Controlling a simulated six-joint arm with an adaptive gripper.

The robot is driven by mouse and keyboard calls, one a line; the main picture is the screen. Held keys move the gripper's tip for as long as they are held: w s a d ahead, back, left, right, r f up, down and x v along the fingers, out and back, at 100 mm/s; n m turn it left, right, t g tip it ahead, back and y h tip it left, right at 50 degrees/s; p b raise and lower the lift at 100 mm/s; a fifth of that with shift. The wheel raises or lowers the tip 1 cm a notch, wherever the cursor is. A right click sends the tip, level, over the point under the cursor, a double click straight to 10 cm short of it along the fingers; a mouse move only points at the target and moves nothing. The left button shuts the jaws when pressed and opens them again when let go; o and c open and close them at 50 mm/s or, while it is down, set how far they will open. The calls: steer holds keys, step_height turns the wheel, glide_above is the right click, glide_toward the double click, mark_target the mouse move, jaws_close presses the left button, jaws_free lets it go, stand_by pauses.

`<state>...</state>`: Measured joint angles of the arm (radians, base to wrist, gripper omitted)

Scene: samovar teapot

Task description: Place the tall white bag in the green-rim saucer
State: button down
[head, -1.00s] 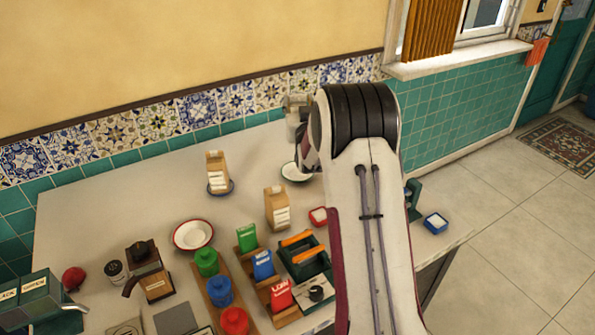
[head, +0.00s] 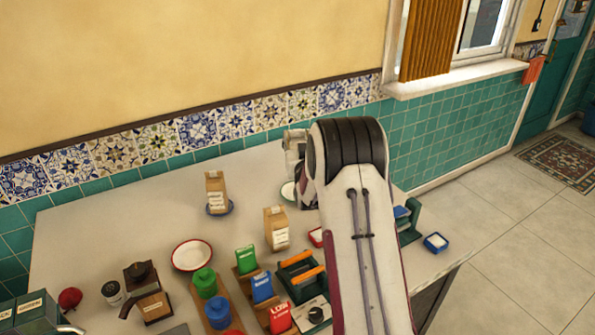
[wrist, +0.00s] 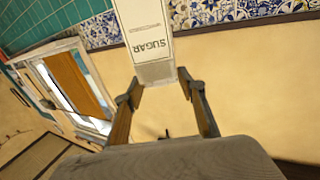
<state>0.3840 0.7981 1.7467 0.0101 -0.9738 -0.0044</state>
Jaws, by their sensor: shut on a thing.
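My gripper (wrist: 160,84) is shut on a tall white bag (wrist: 146,32) marked SUGAR in the wrist view. The fingers grip the end nearest the camera, and the bag's far end is cut off by the top edge. In the head view, my arm hides the fingers and the bag. The green-rim saucer (head: 287,190) is on the table, partly covered by my arm. It looks empty where it shows. I cannot tell the bag's height over the saucer.
A brown bag (head: 215,187) stands on a blue-rim saucer (head: 229,211). Another brown bag (head: 276,229) stands closer. A red-rim dish (head: 191,255), colored canisters and a green caddy (head: 297,273) fill the front. The tiled wall (head: 196,125) is behind the table.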

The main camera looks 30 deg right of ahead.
steer(key=shift+f, duration=2.35)
steer(key=shift+f, duration=2.5)
steer(key=c, duration=1.3)
jaws_free()
steer(key=shift+f, duration=0.1)
steer(key=shift+o, duration=0.2)
steer(key=shift+s+r, duration=0.1)
steer(key=shift+r, duration=0.55)
steer(key=v, duration=0.7)
steer(key=shift+s, duration=0.15)
